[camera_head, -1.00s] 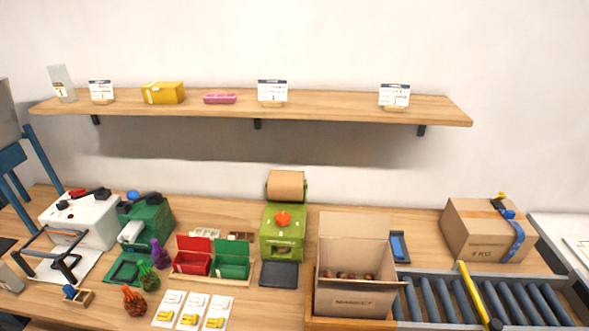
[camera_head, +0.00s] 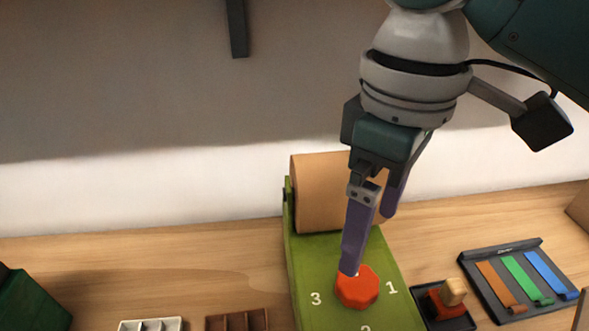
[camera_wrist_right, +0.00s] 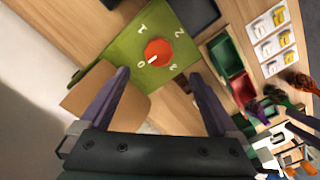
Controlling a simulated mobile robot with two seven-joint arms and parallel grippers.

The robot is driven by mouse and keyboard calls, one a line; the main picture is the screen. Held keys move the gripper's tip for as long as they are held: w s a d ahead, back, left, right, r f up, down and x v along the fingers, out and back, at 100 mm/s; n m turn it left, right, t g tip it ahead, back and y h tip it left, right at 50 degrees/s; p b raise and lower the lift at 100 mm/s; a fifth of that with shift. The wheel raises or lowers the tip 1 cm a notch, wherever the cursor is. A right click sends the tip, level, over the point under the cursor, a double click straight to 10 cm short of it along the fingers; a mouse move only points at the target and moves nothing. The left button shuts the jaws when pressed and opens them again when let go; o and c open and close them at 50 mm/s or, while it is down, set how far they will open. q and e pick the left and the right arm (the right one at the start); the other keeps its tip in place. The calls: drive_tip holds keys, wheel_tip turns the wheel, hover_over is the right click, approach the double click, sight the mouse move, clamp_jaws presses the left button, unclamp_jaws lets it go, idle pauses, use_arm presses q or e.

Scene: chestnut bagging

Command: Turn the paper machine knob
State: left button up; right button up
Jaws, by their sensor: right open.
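The paper machine (camera_head: 330,262) is a green box with a brown paper roll (camera_head: 318,190) at its back. An orange-red knob (camera_head: 358,288) sits on its top face, among printed numbers. My right gripper (camera_head: 368,240) is above the machine, with one purple finger overlapping the knob's back edge in the head view; contact cannot be told. In the right wrist view the knob (camera_wrist_right: 158,52) lies beyond the open, empty fingers of the right gripper (camera_wrist_right: 160,88), and its white mark points towards the 0. My left gripper is not in view.
A dark tray with coloured strips (camera_head: 522,280) and a small stamp-like item (camera_head: 448,298) lie right of the machine. A brown divided tray (camera_head: 238,321) and a white one (camera_head: 150,325) are at left. A shelf bracket (camera_head: 237,28) hangs above.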

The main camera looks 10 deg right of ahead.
sight(359, 281)
drive_tip(key=shift+w+f, duration=0.3)
drive_tip(key=shift+f, duration=0.4)
drive_tip(key=f, duration=0.5)
drive_tip(key=f+b, duration=0.1)
drive_tip(key=f, duration=0.1)
drive_tip(key=shift+s+d+f, duration=0.1)
drive_tip(key=shift+s+f, duration=0.15)
drive_tip(key=shift+s, duration=0.05)
drive_tip(key=shift+f, duration=0.65)
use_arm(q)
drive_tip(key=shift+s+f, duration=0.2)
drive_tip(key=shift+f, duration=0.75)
use_arm(e)
drive_tip(key=shift+w, duration=0.1)
drive_tip(key=c, duration=1.4)
drive_tip(key=shift+o, duration=0.2)
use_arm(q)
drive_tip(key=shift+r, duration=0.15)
use_arm(e)
drive_tip(key=shift+r, duration=0.1)
